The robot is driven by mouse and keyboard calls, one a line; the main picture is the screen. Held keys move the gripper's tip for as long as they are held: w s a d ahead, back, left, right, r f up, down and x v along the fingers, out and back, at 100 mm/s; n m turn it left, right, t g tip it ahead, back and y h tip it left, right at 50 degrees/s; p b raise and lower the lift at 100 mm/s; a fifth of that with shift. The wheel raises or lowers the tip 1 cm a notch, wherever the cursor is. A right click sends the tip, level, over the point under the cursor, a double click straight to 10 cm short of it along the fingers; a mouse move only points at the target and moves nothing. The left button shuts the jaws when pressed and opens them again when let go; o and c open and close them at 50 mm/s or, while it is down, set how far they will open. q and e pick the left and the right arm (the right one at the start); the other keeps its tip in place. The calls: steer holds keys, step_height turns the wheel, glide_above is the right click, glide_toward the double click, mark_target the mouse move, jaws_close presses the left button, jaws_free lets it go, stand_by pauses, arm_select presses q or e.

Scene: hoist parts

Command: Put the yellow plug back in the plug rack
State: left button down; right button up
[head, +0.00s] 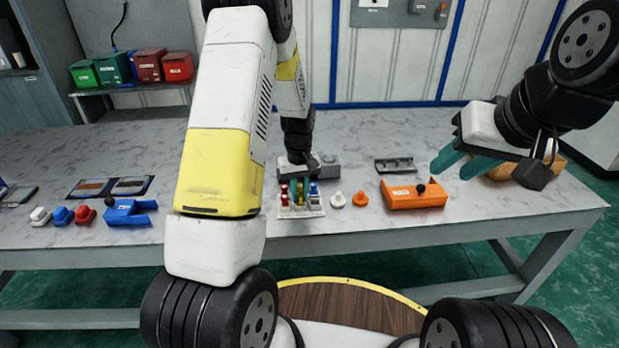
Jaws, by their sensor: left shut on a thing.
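The plug rack (312,213) is a small white block on the table in the middle of the head view. Red plugs (284,190) stand at its left and a blue plug (314,188) at its right. My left gripper (299,193) points down over the middle of the rack, its teal fingers shut on the yellow plug (300,198). The plug is mostly hidden by the fingers, and I cannot tell whether it is seated in the rack. My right gripper (458,166) is open and empty, raised above the right part of the table.
A white knob (338,200) and an orange knob (360,199) stand just right of the rack. An orange block (412,198) lies further right, with a grey bracket (395,165) behind. A blue holder (130,213) and several coloured knobs are at left.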

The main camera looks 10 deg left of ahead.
arm_select(q)
steer(key=shift+f, duration=0.15)
steer(key=c, duration=1.3)
jaws_free()
steer(key=shift+o, duration=0.2)
steer(key=shift+r, duration=3.5)
